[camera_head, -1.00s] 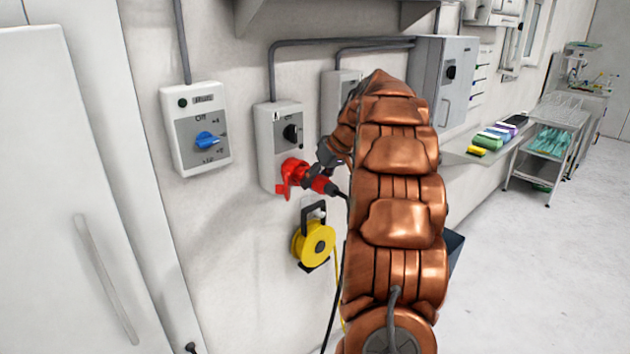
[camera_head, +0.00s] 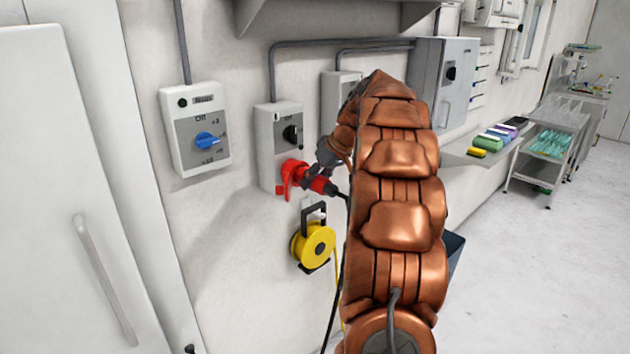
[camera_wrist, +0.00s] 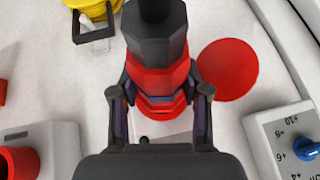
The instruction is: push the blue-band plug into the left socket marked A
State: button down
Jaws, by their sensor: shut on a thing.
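The plug (camera_head: 319,184) is red with a black tail end and a cable. My gripper (camera_head: 308,174) is shut on it. In the wrist view the plug (camera_wrist: 158,78) lies between the two fingers of my gripper (camera_wrist: 160,97), with a thin blue band partly showing near the fingertips. The red left socket (camera_head: 288,178) sits at the bottom of a grey-white switch box (camera_head: 268,150). The plug's front end points into this socket, close against it. How deep it sits is hidden. The round red socket lid (camera_wrist: 228,70) stands open beside the plug. I cannot read the mark A.
A box with a blue dial (camera_head: 207,140) is on the wall to the left. A yellow cable reel (camera_head: 314,245) hangs below the socket. Another switch box (camera_head: 336,92) is partly behind my arm; a second red socket (camera_wrist: 18,162) shows in the wrist view.

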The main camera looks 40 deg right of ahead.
jog(key=shift+w, duration=0.75)
dwell(0.5)
jog(key=c, duration=1.4)
grip_release()
jog(key=shift+o, duration=0.2)
jog(key=o, duration=0.9)
jog(key=v, duration=1.2)
